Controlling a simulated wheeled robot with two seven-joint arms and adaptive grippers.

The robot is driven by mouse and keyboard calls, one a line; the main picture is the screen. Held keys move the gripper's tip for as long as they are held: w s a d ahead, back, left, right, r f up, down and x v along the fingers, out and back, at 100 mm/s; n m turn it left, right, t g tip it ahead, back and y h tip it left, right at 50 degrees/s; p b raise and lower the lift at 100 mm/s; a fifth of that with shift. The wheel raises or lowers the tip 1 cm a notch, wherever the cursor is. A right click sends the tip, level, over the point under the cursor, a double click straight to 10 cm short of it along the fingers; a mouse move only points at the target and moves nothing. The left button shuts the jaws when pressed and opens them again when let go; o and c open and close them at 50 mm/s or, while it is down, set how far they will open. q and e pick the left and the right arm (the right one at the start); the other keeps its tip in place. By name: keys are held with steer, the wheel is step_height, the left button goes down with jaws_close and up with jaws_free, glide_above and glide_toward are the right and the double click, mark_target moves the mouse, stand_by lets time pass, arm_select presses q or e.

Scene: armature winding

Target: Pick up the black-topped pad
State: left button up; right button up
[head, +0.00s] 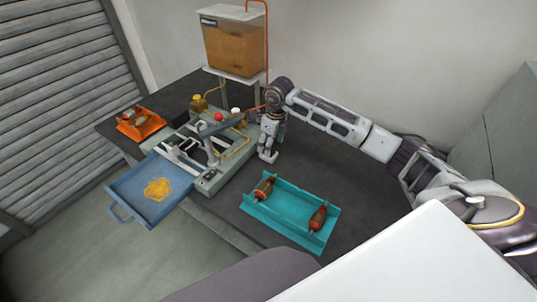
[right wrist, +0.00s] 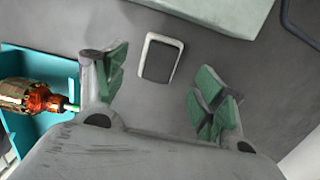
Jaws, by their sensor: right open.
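The black-topped pad (right wrist: 161,59) shows in the right wrist view as a small dark rectangle with a pale rim, lying on the dark table. It sits between and beyond the fingertips of my right gripper (right wrist: 160,88), whose green-padded fingers are spread apart with nothing between them. In the head view my right gripper (head: 268,154) points down beside the winding machine. I cannot make out the pad in the head view. My left gripper is not in view.
A teal tray (head: 288,209) with two armatures lies in front of my right gripper. The winding machine (head: 203,180) stands to its left, with a blue tray (head: 122,187) in front. An orange tray (head: 140,133) and a raised tank (head: 234,45) are farther back.

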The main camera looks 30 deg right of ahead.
steer(key=shift+w+a+f+p, duration=0.15)
steer(key=shift+f+p, duration=0.1)
steer(key=shift+f, duration=0.7)
steer(key=shift+w+a+f+p, duration=0.15)
steer(key=shift+f+p, duration=0.1)
steer(key=shift+f, duration=1.35)
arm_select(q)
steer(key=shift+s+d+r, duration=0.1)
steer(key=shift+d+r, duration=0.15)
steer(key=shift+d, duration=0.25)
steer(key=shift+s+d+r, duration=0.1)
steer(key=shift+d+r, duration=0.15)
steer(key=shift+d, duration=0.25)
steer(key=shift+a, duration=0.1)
